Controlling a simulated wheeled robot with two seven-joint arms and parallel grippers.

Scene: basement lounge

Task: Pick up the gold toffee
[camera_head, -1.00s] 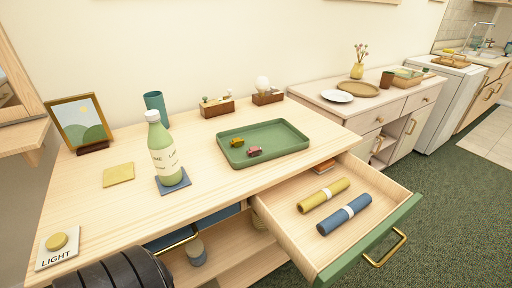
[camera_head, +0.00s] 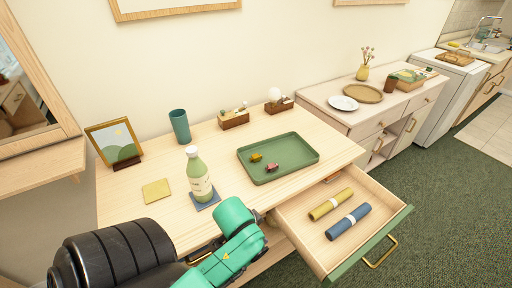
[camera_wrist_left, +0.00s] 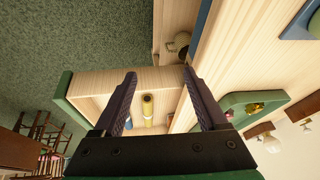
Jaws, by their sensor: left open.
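The gold toffee (camera_head: 256,157) lies on the green tray (camera_head: 306,171) on the wooden desk, left of a pink toffee (camera_head: 272,167). In the left wrist view a small gold piece (camera_wrist_left: 254,108) shows on the tray (camera_wrist_left: 236,100), right of my fingers. My left gripper (camera_wrist_left: 160,73) is open and empty, its two dark fingers spread above the area of the open drawer and desk edge. In the head view my teal left forearm comes in over the front of the desk and hides the gripper's fingers. My right gripper is not in view.
A green bottle (camera_head: 199,175) stands on a blue coaster (camera_head: 205,201), left of the tray. The open drawer (camera_head: 300,228) holds a yellow roll (camera_head: 331,204) and a blue roll (camera_head: 349,221). A teal cup (camera_head: 180,126) and small planters (camera_head: 234,121) stand at the back.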

